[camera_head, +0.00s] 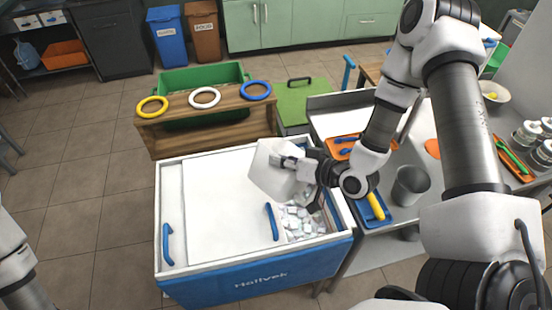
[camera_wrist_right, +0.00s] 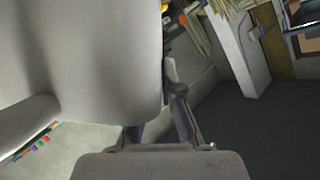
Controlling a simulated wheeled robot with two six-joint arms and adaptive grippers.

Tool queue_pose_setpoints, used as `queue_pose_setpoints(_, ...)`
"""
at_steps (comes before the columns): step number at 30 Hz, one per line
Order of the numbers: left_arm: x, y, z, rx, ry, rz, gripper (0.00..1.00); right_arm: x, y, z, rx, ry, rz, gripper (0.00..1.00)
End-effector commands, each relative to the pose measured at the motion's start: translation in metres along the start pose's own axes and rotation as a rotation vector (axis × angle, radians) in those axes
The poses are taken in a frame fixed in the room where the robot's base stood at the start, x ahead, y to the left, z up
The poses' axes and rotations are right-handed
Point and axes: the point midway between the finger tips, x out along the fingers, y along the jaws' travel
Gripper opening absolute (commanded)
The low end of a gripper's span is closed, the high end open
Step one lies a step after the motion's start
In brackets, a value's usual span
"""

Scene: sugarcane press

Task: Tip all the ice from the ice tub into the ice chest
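The ice chest (camera_head: 200,265) is a white and blue box below the middle of the head view, with sliding lid panels and blue handles. Its right part is open and shows ice cubes (camera_head: 300,222) inside. My right gripper (camera_head: 298,165) is shut on the white ice tub (camera_head: 272,172) and holds it tilted above the chest, beside the opening. In the right wrist view the tub (camera_wrist_right: 90,60) fills the left side, close to the fingers (camera_wrist_right: 165,120). The inside of the tub is hidden. My left gripper is out of view.
A wooden bench (camera_head: 210,132) with yellow, white and blue rings stands behind the chest. A metal counter (camera_head: 400,215) to the right carries a grey cup (camera_head: 410,185), a blue tray (camera_head: 371,212) and orange items. Open floor lies to the left.

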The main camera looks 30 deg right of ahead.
Motion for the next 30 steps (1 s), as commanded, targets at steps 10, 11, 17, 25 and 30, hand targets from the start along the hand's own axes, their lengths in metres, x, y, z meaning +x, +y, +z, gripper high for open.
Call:
queue_pose_setpoints(10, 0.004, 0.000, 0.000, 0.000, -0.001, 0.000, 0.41, -0.006, 0.033, -0.017, 0.420, 0.000, -0.174, 0.00)
queue_pose_setpoints(11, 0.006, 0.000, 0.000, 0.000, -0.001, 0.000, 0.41, -0.006, 0.036, -0.018, 0.452, 0.000, -0.189, 0.00)
queue_pose_setpoints(17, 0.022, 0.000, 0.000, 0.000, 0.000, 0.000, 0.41, -0.006, 0.057, -0.017, 0.623, -0.006, -0.261, 0.00)
queue_pose_setpoints(25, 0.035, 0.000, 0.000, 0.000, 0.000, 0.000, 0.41, -0.006, 0.074, -0.018, 0.766, -0.011, -0.319, 0.00)
queue_pose_setpoints(30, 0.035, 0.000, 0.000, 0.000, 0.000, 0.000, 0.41, -0.007, 0.075, -0.020, 0.786, -0.012, -0.327, 0.00)
